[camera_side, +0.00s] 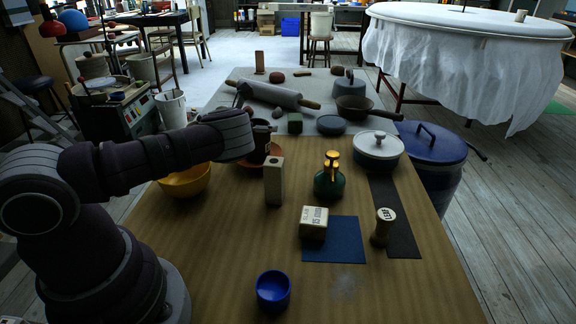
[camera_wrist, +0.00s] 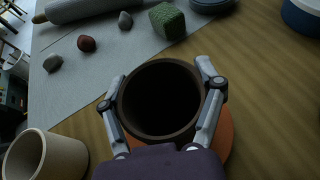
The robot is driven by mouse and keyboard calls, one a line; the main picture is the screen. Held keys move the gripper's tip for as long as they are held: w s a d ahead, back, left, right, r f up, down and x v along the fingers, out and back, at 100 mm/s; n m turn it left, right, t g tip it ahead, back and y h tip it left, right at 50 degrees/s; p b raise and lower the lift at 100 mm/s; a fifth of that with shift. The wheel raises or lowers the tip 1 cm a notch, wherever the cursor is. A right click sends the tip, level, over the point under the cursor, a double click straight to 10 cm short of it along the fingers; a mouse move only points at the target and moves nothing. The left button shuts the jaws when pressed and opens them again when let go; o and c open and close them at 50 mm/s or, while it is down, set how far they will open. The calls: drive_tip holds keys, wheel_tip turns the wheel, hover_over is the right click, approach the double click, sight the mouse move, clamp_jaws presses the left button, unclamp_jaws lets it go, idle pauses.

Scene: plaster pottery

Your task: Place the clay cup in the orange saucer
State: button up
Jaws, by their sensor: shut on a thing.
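The clay cup (camera_wrist: 160,100) is dark brown with a round open mouth, seen from above in the wrist view. My gripper (camera_wrist: 161,74) is shut on it, with one finger against each side. The orange saucer (camera_wrist: 222,138) shows beneath and to the lower right of the cup; the cup and gripper cover much of it. In the side view, the saucer (camera_side: 274,150) is partly hidden by my arm and a pale block, and the dark cup is over it. I cannot tell whether the cup touches the saucer.
A pale upright block (camera_side: 273,182) stands just in front of the saucer, and a yellow bowl (camera_side: 185,181) is to its left. A green bottle (camera_side: 329,180) stands to the right. A green cube (camera_side: 295,123) and rolling pin (camera_side: 275,94) lie behind. A cream vessel (camera_wrist: 44,157) is lower left.

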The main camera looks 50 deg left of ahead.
drive_tip(key=o, duration=1.3)
drive_tip(key=shift+f, duration=0.1)
drive_tip(key=shift+r, duration=0.2)
drive_tip(key=v, duration=0.6)
drive_tip(key=shift+s+f, duration=0.15)
drive_tip(key=shift+s+d+r, duration=0.3)
drive_tip(key=shift+s+r, duration=0.1)
drive_tip(key=shift+s, duration=0.05)
